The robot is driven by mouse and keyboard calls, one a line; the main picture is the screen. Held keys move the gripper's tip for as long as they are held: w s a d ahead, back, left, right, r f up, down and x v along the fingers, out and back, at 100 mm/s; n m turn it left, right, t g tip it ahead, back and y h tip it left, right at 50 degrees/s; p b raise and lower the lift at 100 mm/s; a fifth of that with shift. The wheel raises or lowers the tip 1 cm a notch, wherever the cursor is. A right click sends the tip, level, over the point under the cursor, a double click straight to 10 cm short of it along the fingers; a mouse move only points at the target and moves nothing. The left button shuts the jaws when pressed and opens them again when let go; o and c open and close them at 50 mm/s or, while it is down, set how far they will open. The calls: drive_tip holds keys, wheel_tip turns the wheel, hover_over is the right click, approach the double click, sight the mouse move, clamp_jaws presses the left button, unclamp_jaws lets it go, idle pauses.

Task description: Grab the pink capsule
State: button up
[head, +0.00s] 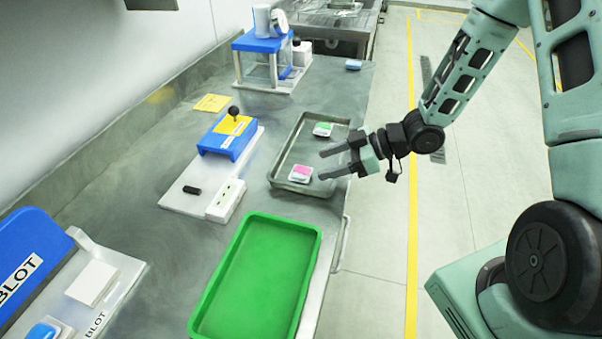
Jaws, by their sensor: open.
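The pink capsule (301,173) is a small white block with a pink top. It lies in the near part of a grey metal tray (283,148) on the bench. My gripper (320,165) is open and empty, its two dark fingers pointing left over the tray's right side. The fingertips are close to the right of the pink capsule in the picture; I cannot tell their exact height above it. A similar capsule with a green top (323,129) lies farther back in the same tray.
An empty green tray (313,262) stands nearer on the metal bench (142,178). A blue device with a black knob (228,137) stands left of the grey tray. A blue and white stand (262,45) is at the back. A blue "BLOT" station (30,250) is at the near left.

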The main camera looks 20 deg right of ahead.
sight(307, 171)
drive_tip(key=shift+f+p+x, duration=0.2)
drive_tip(key=shift+p+x, duration=0.15)
drive_tip(key=shift+x, duration=2.5)
drive_tip(key=shift+d, duration=0.15)
drive_tip(key=c, duration=0.8)
